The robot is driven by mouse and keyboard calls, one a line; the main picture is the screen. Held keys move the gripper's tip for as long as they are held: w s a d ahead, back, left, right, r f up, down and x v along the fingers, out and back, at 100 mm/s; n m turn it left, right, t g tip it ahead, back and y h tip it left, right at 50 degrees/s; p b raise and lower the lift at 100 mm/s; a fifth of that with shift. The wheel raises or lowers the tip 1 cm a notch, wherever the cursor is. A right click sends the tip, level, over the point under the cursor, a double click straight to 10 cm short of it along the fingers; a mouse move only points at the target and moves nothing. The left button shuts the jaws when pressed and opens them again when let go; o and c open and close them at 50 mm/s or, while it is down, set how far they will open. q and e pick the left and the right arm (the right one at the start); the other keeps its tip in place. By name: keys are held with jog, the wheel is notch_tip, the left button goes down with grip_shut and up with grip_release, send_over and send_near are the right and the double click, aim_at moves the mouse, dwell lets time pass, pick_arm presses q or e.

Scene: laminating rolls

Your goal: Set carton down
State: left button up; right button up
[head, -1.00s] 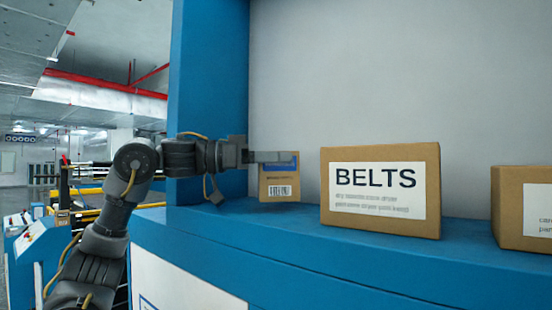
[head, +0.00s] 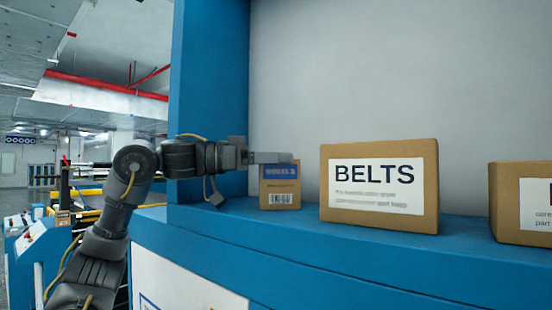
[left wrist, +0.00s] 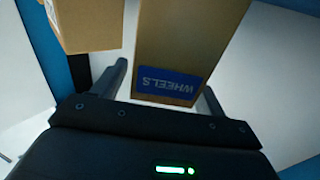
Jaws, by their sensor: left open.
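The small brown carton (head: 280,188) has a blue WHEELS label and a barcode. In the head view it stands upright, its base at the blue shelf (head: 330,245), near the left upright. My left gripper (head: 270,157) reaches in from the left at the carton's top edge. In the left wrist view the carton (left wrist: 190,40) lies between the two spread fingers of the left gripper (left wrist: 165,76), its label facing the camera. The fingers are open, with a gap visible at the left finger. My right gripper is not in view.
A larger BELTS box (head: 379,187) stands to the right of the carton, with a gap between them. Another brown box (head: 510,205) is cut off at the right edge. A blue upright (head: 208,90) bounds the shelf on the left. The shelf's front strip is clear.

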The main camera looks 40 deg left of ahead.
pick_arm(q)
jog(key=shift+w+r+p, duration=0.1)
jog(key=shift+r+p, duration=0.1)
jog(key=shift+p, duration=0.25)
jog(key=b+v, duration=0.2)
jog(key=v, duration=0.5)
jog(key=shift+s+a+r+b, duration=0.2)
jog(key=shift+s+b, duration=0.05)
jog(key=shift+b, duration=0.1)
